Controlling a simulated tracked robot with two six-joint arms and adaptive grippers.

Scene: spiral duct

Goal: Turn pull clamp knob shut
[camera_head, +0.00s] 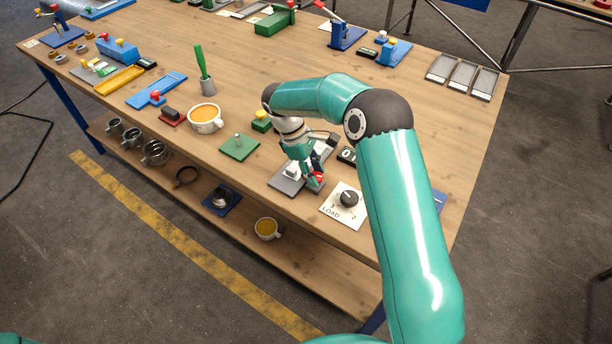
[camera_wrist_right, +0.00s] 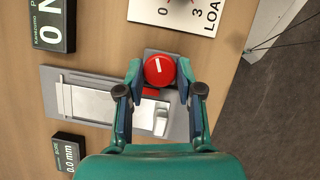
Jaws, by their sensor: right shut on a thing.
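The pull clamp knob (camera_wrist_right: 160,71) is a round red cap with a white line across it, slightly tilted in the right wrist view. It sits on a dark block at one end of a grey clamp plate (camera_wrist_right: 52,80) with a pale sliding part. In the head view the red knob (camera_head: 319,177) is partly hidden by my fingers, on the clamp near the table's front edge. My right gripper (camera_wrist_right: 160,75) is shut on the knob, one finger at each side; it also shows in the head view (camera_head: 312,173). My left gripper is not in view.
A white LOAD dial plate (camera_head: 330,208) with a black knob lies right beside the clamp. A display reading 0 N (camera_wrist_right: 50,22) and another reading 0.0 mm (camera_wrist_right: 69,152) lie close by. A green plate (camera_head: 240,147) and an orange-filled cup (camera_head: 205,120) stand further left.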

